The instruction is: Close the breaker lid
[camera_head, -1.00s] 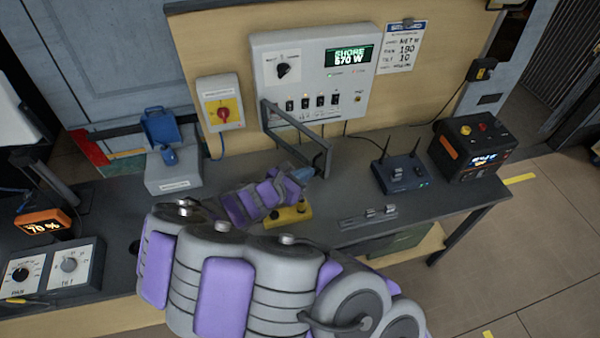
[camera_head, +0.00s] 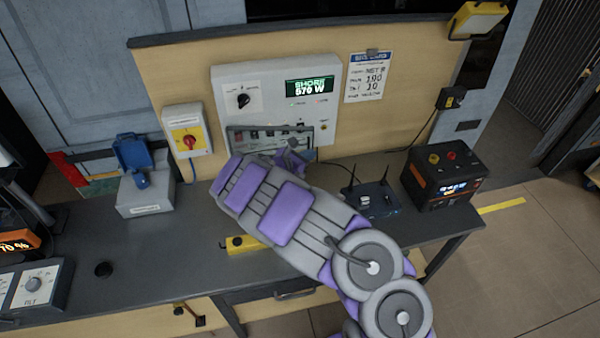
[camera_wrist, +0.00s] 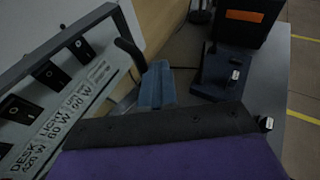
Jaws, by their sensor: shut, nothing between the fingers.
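The breaker lid (camera_head: 312,137) is a dark-framed, see-through flap on the lower part of the white breaker panel (camera_head: 222,85). Its frame now stands over or close to the row of switches; I cannot tell whether it is fully shut. In the wrist view the lid's frame (camera_wrist: 60,42) runs along the left, with rocker switches and labels seen inside it. My gripper (camera_head: 293,146) is shut and empty at the lid's lower right, partly behind my arm. In the wrist view its blue-grey fingers (camera_wrist: 156,86) are beside a dark curved bar; contact is unclear.
A red-and-yellow rotary switch (camera_head: 187,140) and a grey box with a raised blue cover (camera_head: 145,198) are left. A router (camera_head: 372,200) and a black power unit (camera_head: 445,178) stand right. A yellow box (camera_head: 240,245) lies partly under my arm.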

